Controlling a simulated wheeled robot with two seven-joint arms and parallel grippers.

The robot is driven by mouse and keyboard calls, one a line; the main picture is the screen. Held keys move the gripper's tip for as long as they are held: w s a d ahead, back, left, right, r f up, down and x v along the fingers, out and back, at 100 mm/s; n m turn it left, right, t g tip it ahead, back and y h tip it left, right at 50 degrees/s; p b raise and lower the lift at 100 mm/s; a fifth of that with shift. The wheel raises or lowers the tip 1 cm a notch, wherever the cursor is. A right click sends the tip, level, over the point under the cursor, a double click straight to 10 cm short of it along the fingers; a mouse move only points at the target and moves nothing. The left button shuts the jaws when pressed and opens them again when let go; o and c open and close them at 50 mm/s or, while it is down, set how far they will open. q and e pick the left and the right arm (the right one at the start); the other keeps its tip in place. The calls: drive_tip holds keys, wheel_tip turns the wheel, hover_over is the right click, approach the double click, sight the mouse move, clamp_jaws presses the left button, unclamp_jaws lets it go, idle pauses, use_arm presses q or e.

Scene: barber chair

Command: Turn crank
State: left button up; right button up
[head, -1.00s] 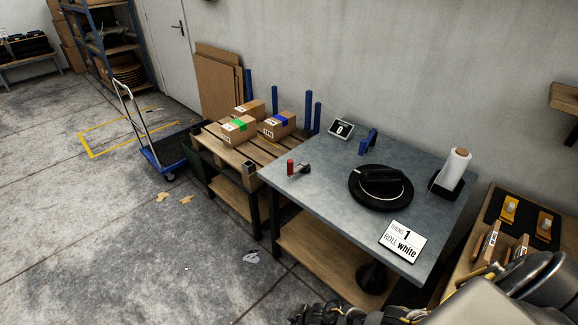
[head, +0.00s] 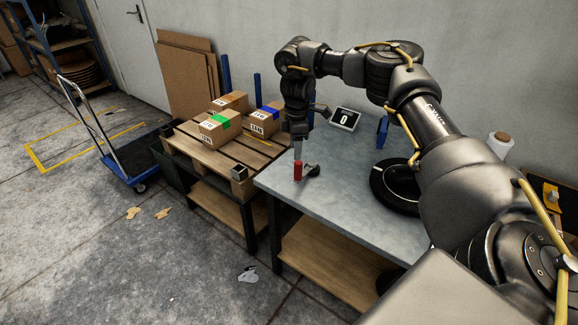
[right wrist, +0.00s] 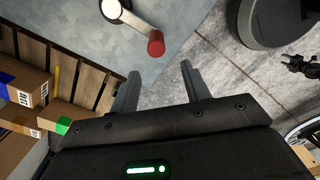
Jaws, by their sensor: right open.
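The crank stands near the table's left front corner, with a red upright handle (head: 297,170) and a short dark arm (head: 311,170). My right gripper (head: 298,148) points down just above the red handle. In the right wrist view, my gripper (right wrist: 160,82) is open and empty. The red handle (right wrist: 155,45) lies just beyond the fingertips, roughly in line with the gap. The pale crank arm (right wrist: 130,18) runs up and left from it. The counter display (head: 344,118) reads 0. My left gripper is out of view.
The grey table (head: 340,195) carries a black round reel (head: 392,190), partly behind my right arm, and a blue bracket (head: 382,132). A white roll (head: 499,147) stands at the right. A pallet-topped stand (head: 205,150) with several boxes adjoins the table's left side.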

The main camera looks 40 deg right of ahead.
sight(299, 163)
drive_tip(key=shift+w+d+r, duration=0.15)
drive_tip(key=shift+d+r, duration=0.05)
drive_tip(key=shift+d, duration=0.2)
drive_tip(key=shift+r, duration=0.15)
drive_tip(key=shift+s+d, duration=0.1)
drive_tip(key=shift+s, duration=0.1)
drive_tip(key=shift+s+f, duration=0.2)
drive_tip(key=shift+f, duration=0.15)
wheel_tip(299, 163, down, 4)
drive_tip(key=shift+d+f, duration=0.15)
drive_tip(key=shift+f, duration=0.05)
wheel_tip(299, 163, down, 5)
drive_tip(key=shift+r, duration=0.15)
drive_tip(key=shift+w+f, duration=0.1)
drive_tip(key=shift+f, duration=0.35)
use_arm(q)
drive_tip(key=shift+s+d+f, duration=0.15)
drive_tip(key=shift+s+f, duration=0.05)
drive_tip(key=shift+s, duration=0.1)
use_arm(e)
clamp_jaws()
